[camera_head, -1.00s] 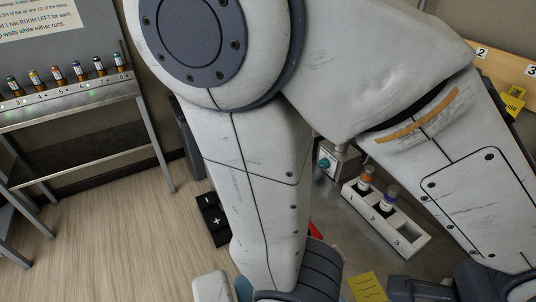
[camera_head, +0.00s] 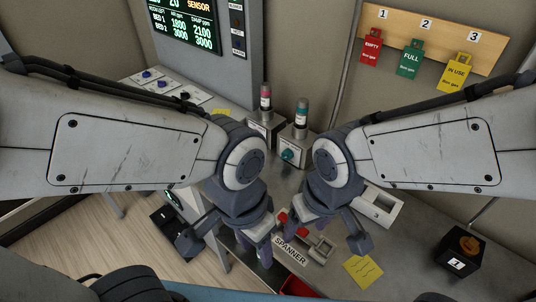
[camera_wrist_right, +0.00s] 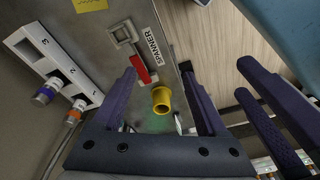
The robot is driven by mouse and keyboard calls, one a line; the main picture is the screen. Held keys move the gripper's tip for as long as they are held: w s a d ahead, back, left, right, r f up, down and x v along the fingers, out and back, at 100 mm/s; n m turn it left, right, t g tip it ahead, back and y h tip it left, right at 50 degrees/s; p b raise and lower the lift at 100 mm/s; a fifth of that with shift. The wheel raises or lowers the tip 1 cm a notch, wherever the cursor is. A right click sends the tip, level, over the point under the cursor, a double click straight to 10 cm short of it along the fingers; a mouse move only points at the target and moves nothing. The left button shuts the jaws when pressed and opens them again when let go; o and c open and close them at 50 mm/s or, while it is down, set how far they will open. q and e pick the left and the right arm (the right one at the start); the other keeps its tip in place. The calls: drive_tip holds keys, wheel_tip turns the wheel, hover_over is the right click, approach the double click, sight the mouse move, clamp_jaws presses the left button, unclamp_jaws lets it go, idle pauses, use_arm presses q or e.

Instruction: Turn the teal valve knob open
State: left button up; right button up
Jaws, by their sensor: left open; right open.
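The teal valve knob (camera_head: 287,155) shows in the head view on the front of a grey block at the back of the bench, between my two wrists. A bottle with a teal top (camera_head: 301,113) stands above that block. My right gripper (camera_head: 322,232) is below and to the right of the knob, apart from it, open and empty over the bench. Its open fingers (camera_wrist_right: 161,100) also show in the right wrist view. My left gripper (camera_head: 225,243) is open and empty at the bench's left front edge. I cannot make out the knob in the right wrist view.
A white rack (camera_wrist_right: 45,48) is close by. A yellow note (camera_head: 362,270) and a black box (camera_head: 461,248) are at the right. Three tags hang behind.

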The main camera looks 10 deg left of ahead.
drive_tip(key=w+f+m+t+y+p, duration=0.1)
drive_tip(key=w+f+m+t, duration=0.15)
drive_tip(key=w, duration=0.55)
drive_tip(key=w+f+m+t, duration=0.2)
drive_tip(key=w+m, duration=0.1)
drive_tip(key=w, duration=0.5)
drive_tip(key=m+t+y+p, duration=0.2)
drive_tip(key=m+t+y, duration=0.2)
drive_tip(key=m+y, duration=0.3)
approach(289, 157)
drive_tip(key=shift+s+a+r+m+h, duration=0.25)
drive_tip(key=shift+m+h, duration=0.2)
drive_tip(key=shift+h, duration=0.25)
drive_tip(key=shift+w, duration=0.15)
drive_tip(key=p+x, duration=0.2)
drive_tip(key=x, duration=0.7)
drive_tip(key=shift+a+r, duration=0.1)
drive_tip(key=shift+a, duration=0.05)
drive_tip(key=shift+w+a+f, duration=0.3)
drive_tip(key=shift+w, duration=0.15)
clamp_jaws()
